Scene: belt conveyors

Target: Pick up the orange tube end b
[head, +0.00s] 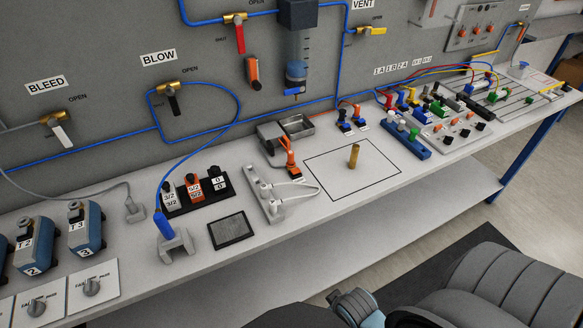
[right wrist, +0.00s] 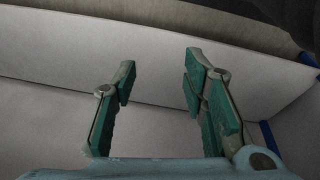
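An orange piece (head: 289,150) with a dark lower part stands on the bench, beside the small grey tray. I cannot tell whether it is the orange tube end b, and no letter b is readable. Pale tubes (head: 300,190) curve out from a grey holder (head: 270,205) just in front of it. My right gripper (right wrist: 160,75) is open and empty in the right wrist view, with a plain pale surface behind its fingers. It is well away from the orange piece. My left gripper is in neither view.
The bench (head: 215,262) also carries a brass cylinder (head: 354,156) inside a black outlined square, a grey tray (head: 298,126), a blue connector in a stand (head: 177,243) and a dark mesh pad (head: 231,230). Blue tubing and valves line the wall. A lower shelf (head: 400,215) runs beneath.

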